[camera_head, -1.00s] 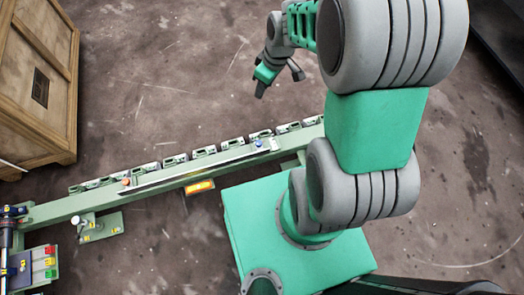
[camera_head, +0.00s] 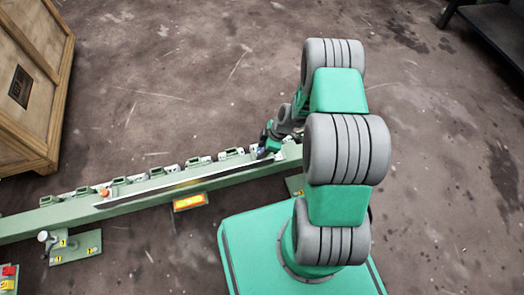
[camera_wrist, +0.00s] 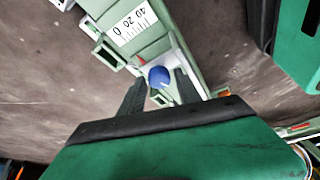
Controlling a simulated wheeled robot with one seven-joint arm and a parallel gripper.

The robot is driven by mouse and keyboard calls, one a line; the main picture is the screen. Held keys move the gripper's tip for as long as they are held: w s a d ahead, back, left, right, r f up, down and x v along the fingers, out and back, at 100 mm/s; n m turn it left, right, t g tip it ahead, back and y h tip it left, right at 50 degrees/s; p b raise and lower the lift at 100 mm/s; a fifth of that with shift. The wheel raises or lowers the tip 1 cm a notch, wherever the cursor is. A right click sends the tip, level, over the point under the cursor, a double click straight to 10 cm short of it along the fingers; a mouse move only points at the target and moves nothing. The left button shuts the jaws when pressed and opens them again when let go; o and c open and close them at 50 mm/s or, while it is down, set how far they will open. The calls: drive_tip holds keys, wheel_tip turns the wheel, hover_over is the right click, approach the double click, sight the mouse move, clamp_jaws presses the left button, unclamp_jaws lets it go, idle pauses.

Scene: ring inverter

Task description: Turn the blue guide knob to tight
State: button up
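The blue guide knob (camera_wrist: 158,77) is a small rounded blue knob on the pale green rail (camera_wrist: 150,52) in the wrist view. A scale marked 0, 20, 40 and a small red pointer lie beyond it. My gripper (camera_wrist: 160,88) is open, with one dark finger to the left of the knob and one to the right. Gaps seem to show between the fingers and the knob; contact or depth cannot be told. In the head view my gripper (camera_head: 268,144) is down at the right part of the rail, largely covering the knob.
An orange knob (camera_head: 104,191) sits farther left on the rail. An orange lit box (camera_head: 190,202) is on the rail's near side. A wooden crate (camera_head: 38,95) stands at the far left, and a dark table (camera_head: 490,25) at the upper right. The floor behind the rail is clear.

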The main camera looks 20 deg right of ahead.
drive_tip(key=shift+c, duration=0.6)
clamp_jaws()
drive_tip(key=shift+m, duration=0.3)
drive_tip(key=m+t+p, duration=0.1)
drive_tip(key=m, duration=0.2)
drive_tip(key=shift+s+r+h+p, duration=0.1)
drive_tip(key=shift+r+h+p, duration=0.05)
drive_tip(key=shift+h+p, duration=0.25)
drive_tip(key=m, duration=0.2)
drive_tip(key=m+t+h+p, duration=0.1)
drive_tip(key=m, duration=0.2)
drive_tip(key=shift+a, duration=0.2)
drive_tip(key=m+h, duration=0.1)
drive_tip(key=m, duration=0.2)
drive_tip(key=m+t+h, duration=0.1)
drive_tip(key=m, duration=0.2)
drive_tip(key=shift+s+a+h+p, duration=0.1)
drive_tip(key=shift+a+h+p, duration=0.1)
drive_tip(key=shift+h+p, duration=0.2)
drive_tip(key=m+h, duration=0.1)
drive_tip(key=m, duration=0.2)
drive_tip(key=m+g+h+b, duration=0.1)
drive_tip(key=m, duration=0.2)
drive_tip(key=shift+a+f+m, duration=0.1)
drive_tip(key=shift+f+m, duration=0.1)
drive_tip(key=shift+m, duration=0.1)
